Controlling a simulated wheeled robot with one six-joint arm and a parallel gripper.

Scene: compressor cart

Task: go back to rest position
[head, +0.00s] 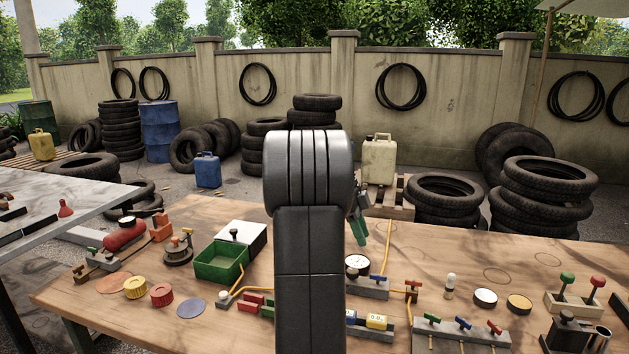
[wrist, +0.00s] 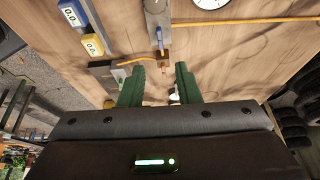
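My arm stands upright in the middle of the head view and hides part of the bench behind it. My gripper (head: 360,232) shows only partly, to the right of the arm, with green fingers above the wooden bench (head: 455,255). In the wrist view my gripper (wrist: 160,80) has its two green fingers apart, with nothing held between them. A small red-tipped valve and part of the bench show beyond the fingertips.
A pressure gauge (head: 357,264) on a grey block with a blue lever stands just below the gripper in the head view. A green bin (head: 221,263) is left of the arm. A lever strip (head: 461,334) is at the front right. Tyre stacks (head: 545,195) stand behind.

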